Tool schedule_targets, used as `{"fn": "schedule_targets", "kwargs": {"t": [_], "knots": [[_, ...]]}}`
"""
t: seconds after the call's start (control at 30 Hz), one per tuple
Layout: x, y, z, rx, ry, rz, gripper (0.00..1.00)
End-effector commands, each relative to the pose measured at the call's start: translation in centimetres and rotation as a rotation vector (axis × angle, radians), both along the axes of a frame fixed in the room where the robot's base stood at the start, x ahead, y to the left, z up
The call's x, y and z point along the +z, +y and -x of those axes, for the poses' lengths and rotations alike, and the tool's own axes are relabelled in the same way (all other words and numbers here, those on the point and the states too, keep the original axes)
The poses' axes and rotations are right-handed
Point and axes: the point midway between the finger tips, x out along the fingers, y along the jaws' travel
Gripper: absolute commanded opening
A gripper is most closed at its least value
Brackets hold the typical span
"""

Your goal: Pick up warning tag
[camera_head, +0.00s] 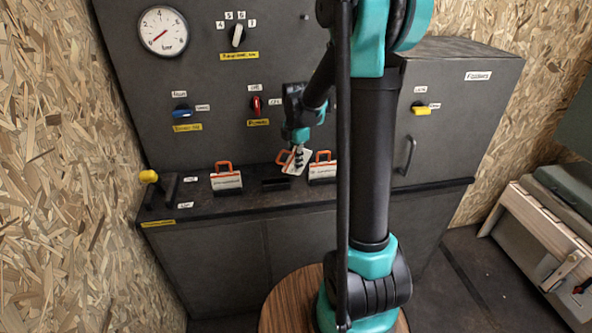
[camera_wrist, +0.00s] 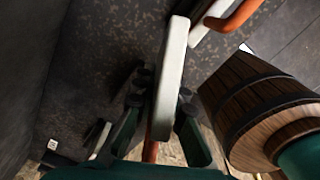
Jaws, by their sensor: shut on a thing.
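My gripper (camera_head: 299,153) is shut on a warning tag (camera_head: 298,166), a white plate with an orange loop. The tag is tilted, just above the ledge, with its orange loop to the left. In the wrist view the tag (camera_wrist: 172,75) shows edge-on as a pale bar between both fingers of my gripper (camera_wrist: 162,98). Two similar tags stand upright on the ledge, one to the left (camera_head: 227,182) and one to the right (camera_head: 322,172). The right one is partly hidden by my arm. An empty black holder (camera_head: 275,184) lies between them.
The dark ledge (camera_head: 200,205) runs below a grey panel with a pressure gauge (camera_head: 163,31), a blue knob (camera_head: 182,112) and a red knob (camera_head: 257,105). A yellow-ended lever (camera_head: 149,176) stands at the ledge's left end. A grey cabinet (camera_head: 450,120) is at the right.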

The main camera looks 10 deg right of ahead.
Motion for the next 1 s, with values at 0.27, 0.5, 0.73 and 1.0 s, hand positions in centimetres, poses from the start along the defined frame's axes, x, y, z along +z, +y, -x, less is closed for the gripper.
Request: {"fn": "schedule_targets", "kwargs": {"t": [0.27, 0.5, 0.73, 1.0], "knots": [[6.3, 0.0, 0.1, 0.000, 0.000, 0.000, 0.00], [12.1, 0.0, 0.0, 0.000, 0.000, 0.000, 0.00], [15.4, 0.0, 0.0, 0.000, 0.000, 0.000, 0.00], [16.4, 0.0, 0.0, 0.000, 0.000, 0.000, 0.00]]}}
